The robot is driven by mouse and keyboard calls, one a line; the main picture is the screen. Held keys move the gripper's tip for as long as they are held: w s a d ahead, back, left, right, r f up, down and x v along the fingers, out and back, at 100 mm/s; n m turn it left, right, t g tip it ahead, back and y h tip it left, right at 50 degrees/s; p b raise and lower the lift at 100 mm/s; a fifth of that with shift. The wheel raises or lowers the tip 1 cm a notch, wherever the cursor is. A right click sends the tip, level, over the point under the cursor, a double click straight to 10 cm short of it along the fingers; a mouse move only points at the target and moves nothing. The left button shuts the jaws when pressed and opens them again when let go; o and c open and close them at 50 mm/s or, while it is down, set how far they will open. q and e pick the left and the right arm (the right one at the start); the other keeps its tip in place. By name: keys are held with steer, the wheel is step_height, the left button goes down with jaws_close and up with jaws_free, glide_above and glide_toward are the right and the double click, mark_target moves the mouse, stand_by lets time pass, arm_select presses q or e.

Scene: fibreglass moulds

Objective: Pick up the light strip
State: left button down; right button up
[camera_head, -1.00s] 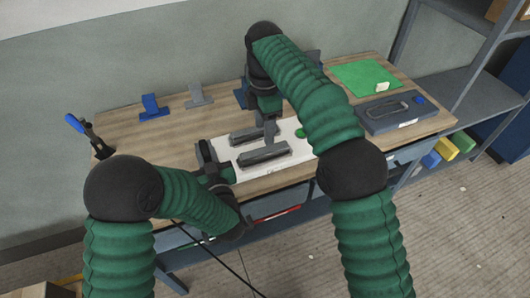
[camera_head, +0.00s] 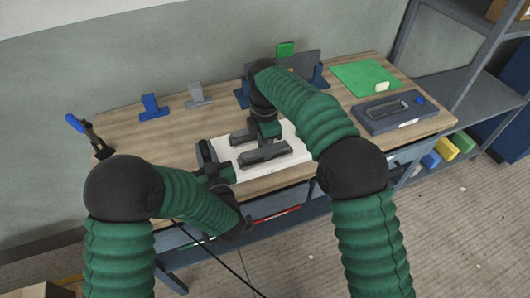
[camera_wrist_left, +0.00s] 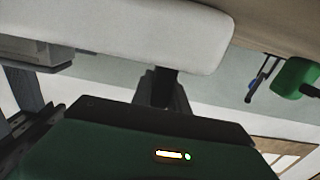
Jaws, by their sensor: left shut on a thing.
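A white board (camera_head: 237,173) lies on the table with two dark grey slotted moulds, a rear one (camera_head: 240,137) and a front one (camera_head: 265,155). I cannot tell which piece is the light strip. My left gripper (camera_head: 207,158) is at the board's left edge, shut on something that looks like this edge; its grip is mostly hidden. In the left wrist view a thick white slab (camera_wrist_left: 130,28) lies against my dark finger. My right gripper (camera_head: 264,141) points down at the moulds, its fingertips low between them. Its jaw opening is hidden.
Blue (camera_head: 153,108) and grey (camera_head: 200,96) brackets stand at the back left, a blue-handled clamp (camera_head: 85,133) at the left end. A dark panel (camera_head: 302,66) stands behind my right arm. A green mat (camera_head: 365,77) and a grey tray (camera_head: 385,122) lie right.

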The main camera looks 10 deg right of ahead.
jaws_close()
arm_select(q)
steer(key=c, duration=1.2)
jaws_free()
arm_select(e)
step_height(320, 180, up, 10)
arm_select(q)
steer(key=shift+s, duration=0.1)
